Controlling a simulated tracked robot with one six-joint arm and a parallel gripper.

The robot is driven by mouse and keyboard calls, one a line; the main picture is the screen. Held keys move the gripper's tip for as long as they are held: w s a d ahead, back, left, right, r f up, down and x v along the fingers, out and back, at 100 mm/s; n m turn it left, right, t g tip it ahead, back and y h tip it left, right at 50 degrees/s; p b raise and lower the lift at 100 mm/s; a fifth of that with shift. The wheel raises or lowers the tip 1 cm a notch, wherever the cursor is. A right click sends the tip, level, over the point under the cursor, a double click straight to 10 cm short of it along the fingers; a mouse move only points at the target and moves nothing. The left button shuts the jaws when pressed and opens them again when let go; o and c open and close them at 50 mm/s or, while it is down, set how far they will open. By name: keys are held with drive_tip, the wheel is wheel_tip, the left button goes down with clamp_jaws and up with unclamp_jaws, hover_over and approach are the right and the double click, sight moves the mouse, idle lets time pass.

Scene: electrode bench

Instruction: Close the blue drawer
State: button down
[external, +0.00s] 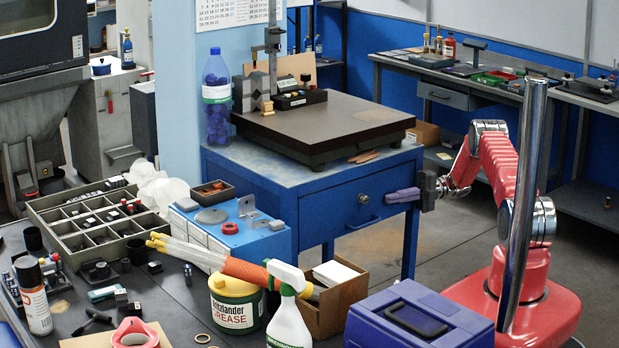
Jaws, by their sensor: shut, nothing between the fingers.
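The blue drawer (345,208) is in the front of a blue bench (244,190) with a dark stone plate on top. It has a round lock and a blue bar handle (363,223). Its front looks flush or nearly flush with the bench frame; a small gap cannot be told from this view. My gripper (392,196) is shut and empty, its purple fingers pointing left at the right part of the drawer front. Whether the fingertips touch the drawer cannot be told.
A dark stone plate (330,118) carries a gauge stand (273,75). A blue bottle (217,95) stands beside it. In the foreground are a purple toolbox (385,335), a cardboard box (342,300), a spray bottle (288,325) and a grease tub (236,305). Floor right of the bench is open.

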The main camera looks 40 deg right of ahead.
drive_tip(key=s+d, duration=0.6)
drive_tip(key=d, duration=0.3)
drive_tip(key=shift+s+d, duration=0.15)
drive_tip(key=shift+d, duration=0.25)
idle(0.8)
